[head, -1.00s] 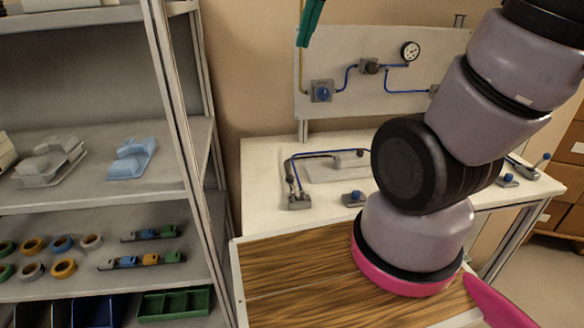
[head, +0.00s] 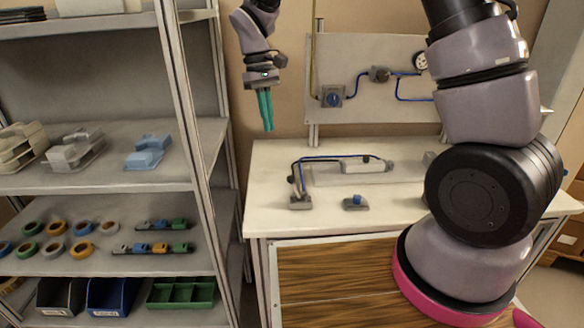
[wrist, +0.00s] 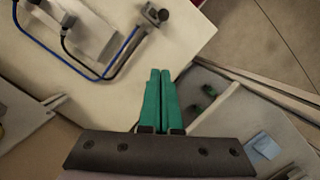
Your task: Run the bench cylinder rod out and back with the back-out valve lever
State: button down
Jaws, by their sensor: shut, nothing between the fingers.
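My gripper (head: 267,128) has green fingers, pressed together and empty, pointing down in the air at the left end of the white bench (head: 275,150). A small grey valve block (head: 300,203) with a dark lever stands at the bench's front left, with blue and black hoses joined near it. In the wrist view this block (wrist: 152,14) lies beyond the fingertips (wrist: 160,72), apart from them. The grey bench cylinder (head: 368,167) lies on a plate behind it. A second block with a blue knob (head: 355,202) stands to the right. Whether the rod is out is too small to tell.
A tall shelf (head: 190,120) with tape reels and bins (head: 180,293) stands close on the left. An upright panel (head: 350,105) with a regulator, blue hoses and a gauge rises behind the bench. My own arm hides the bench's right part.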

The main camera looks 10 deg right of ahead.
jog(key=shift+s+a+f, duration=0.1)
jog(key=shift+a+f, duration=0.05)
jog(key=shift+f, duration=0.25)
jog(key=shift+f, duration=0.1)
send_near(294, 187)
jog(key=shift+w+a+f, duration=0.6)
jog(key=shift+f, duration=2)
jog(key=shift+d+r+y, duration=0.1)
jog(key=shift+d+y, duration=0.2)
